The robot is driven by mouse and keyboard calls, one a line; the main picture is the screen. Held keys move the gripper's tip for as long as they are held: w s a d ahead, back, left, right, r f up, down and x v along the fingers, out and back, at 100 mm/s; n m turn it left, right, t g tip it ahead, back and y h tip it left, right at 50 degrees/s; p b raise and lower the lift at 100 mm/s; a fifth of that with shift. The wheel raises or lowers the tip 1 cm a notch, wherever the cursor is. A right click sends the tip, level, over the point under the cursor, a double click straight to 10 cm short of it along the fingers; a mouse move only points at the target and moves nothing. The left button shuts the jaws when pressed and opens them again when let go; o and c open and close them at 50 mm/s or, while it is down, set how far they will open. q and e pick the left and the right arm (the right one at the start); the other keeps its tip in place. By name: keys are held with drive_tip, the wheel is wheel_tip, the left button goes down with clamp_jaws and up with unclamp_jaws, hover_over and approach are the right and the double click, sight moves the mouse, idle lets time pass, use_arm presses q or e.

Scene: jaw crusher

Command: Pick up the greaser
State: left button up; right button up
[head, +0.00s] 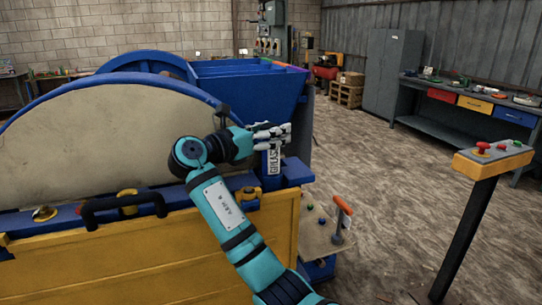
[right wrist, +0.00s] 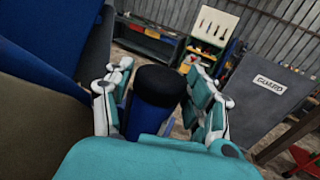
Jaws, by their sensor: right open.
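The greaser (head: 272,160) is an upright cylinder with a pale lettered label, standing on the blue corner ledge of the crusher. My right gripper (head: 270,132) is at its top and hides its upper end in the head view. In the right wrist view the greaser shows a black round cap (right wrist: 158,86) and a blue body. It sits between the two spread fingers of my right gripper (right wrist: 160,100), which is open around it. Whether a finger touches it I cannot tell. My left gripper is not in view.
The crusher's blue hopper (head: 250,90) rises behind the gripper, with the beige flywheel guard (head: 95,145) at left. A control post (head: 490,158) stands at right, with open floor between. An orange-handled lever (head: 342,206) is below.

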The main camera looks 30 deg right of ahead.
drive_tip(key=shift+a, duration=0.1)
clamp_jaws()
drive_tip(key=shift+r, duration=0.1)
